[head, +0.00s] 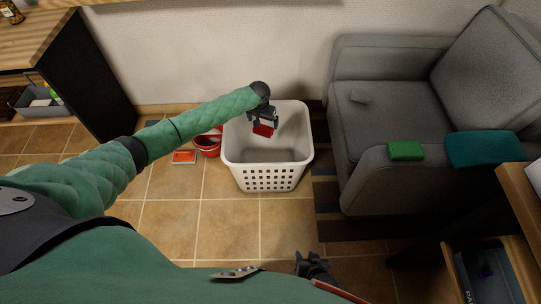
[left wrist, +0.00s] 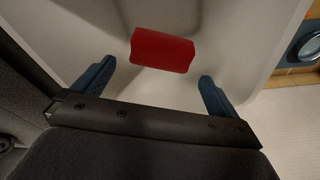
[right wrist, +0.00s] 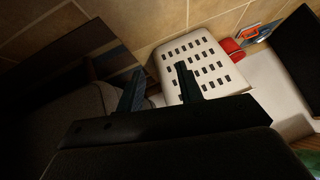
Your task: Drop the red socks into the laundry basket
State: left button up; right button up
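The white laundry basket (head: 268,178) stands upright on the tiled floor, with slotted walls. My left gripper (head: 263,122) is over the basket's opening, pointing down. The red socks (head: 263,130), a folded bundle, show just below it. In the left wrist view the red socks (left wrist: 162,50) lie beyond the open fingertips (left wrist: 157,70), with gaps on both sides and within the basket's walls. I cannot tell whether they are in the air or on the basket floor. My right gripper (head: 315,268) is low at the front, open and empty in the right wrist view (right wrist: 160,69).
A grey armchair (head: 385,120) stands right of the basket, with a green folded item (head: 405,150) and a teal cloth (head: 485,148) on its arm. Floor in front is clear.

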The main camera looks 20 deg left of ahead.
pick_arm(q)
jog(key=shift+r, duration=0.1)
notch_tip(320, 180, up, 8)
jog(key=s, duration=0.1)
jog(key=shift+f, duration=0.25)
pick_arm(e)
jog(key=shift+w+r, duration=0.3)
jog(key=shift+r, duration=0.5)
pick_arm(q)
jog(key=shift+s+a, duration=0.1)
pick_arm(e)
jog(key=shift+f, duration=0.15)
